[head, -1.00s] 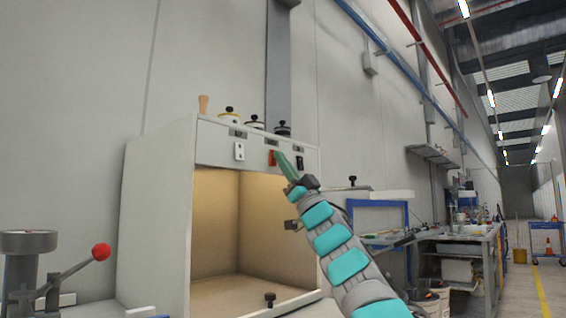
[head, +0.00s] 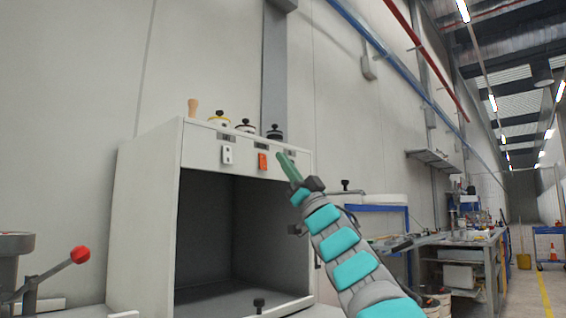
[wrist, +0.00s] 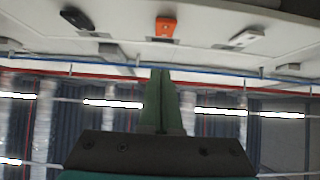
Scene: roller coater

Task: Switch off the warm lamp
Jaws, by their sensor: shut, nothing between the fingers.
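The light booth (head: 145,220) is a pale cabinet with an open front, and its inside (head: 240,235) is dark, with no warm light showing. On its top panel are a white switch (head: 227,155) and an orange switch (head: 262,161). The wrist view shows the orange switch (wrist: 165,27), the white switch (wrist: 247,37) and a black switch (wrist: 75,18). In the head view the black switch is not visible. My gripper (head: 281,156) has green fingers pressed together, empty, just right of the orange switch in the picture. In the wrist view the fingertips (wrist: 160,72) appear apart from the panel.
Several round knobbed containers (head: 246,126) and a wooden-handled item (head: 193,107) stand on the booth's top. A lever with a red ball (head: 80,255) is at the left. A workbench (head: 460,240) stands to the right.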

